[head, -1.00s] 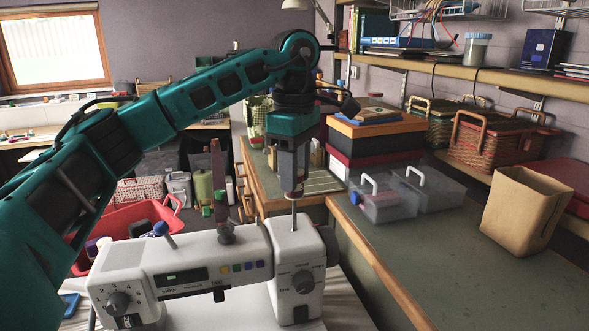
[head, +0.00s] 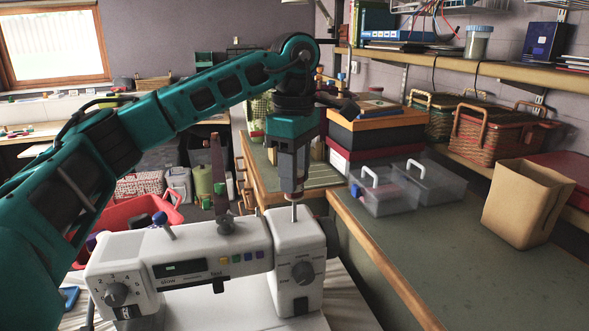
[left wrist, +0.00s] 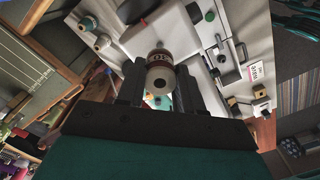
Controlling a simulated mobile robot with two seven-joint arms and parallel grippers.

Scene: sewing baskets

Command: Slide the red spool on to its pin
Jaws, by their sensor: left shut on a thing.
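My left gripper (head: 293,178) points straight down over the right end of the white sewing machine (head: 205,262). It is shut on the red spool (head: 292,194), most of which the fingers hide. In the left wrist view the spool (left wrist: 159,73) sits between the fingers, its pale holed end facing the camera and a dark red-brown band behind it. The upright metal pin (head: 294,213) stands on the machine top directly below the spool. Its upper end meets the spool's underside, and I cannot tell how far inside it is. My right gripper is in neither view.
A dark upright arm (head: 219,180) and a short slanted post (head: 168,230) rise from the machine. A red tub (head: 120,216) stands behind on the left. Clear plastic boxes (head: 388,195) and a paper bag (head: 528,203) stand on the right bench, whose front is bare.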

